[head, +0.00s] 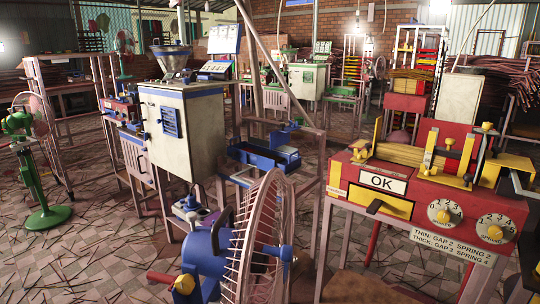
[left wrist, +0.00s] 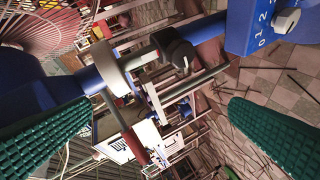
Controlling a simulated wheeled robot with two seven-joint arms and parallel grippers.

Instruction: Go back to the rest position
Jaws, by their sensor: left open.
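My left gripper (left wrist: 160,108) shows in the left wrist view as two green ridged fingers, spread wide apart. Nothing is held between them. Behind the gap are a blue fan stand pole with a black knob (left wrist: 175,50) and a pale collar; whether a finger touches them I cannot tell. A blue control box (left wrist: 262,22) with numbers is at the upper right of that view. In the head view I cannot make out either gripper. The right gripper shows in neither view.
A blue fan (head: 205,265) with a wire cage stands close in front. A green fan (head: 45,218) stands far left. Sticks litter the tiled floor (head: 105,255).

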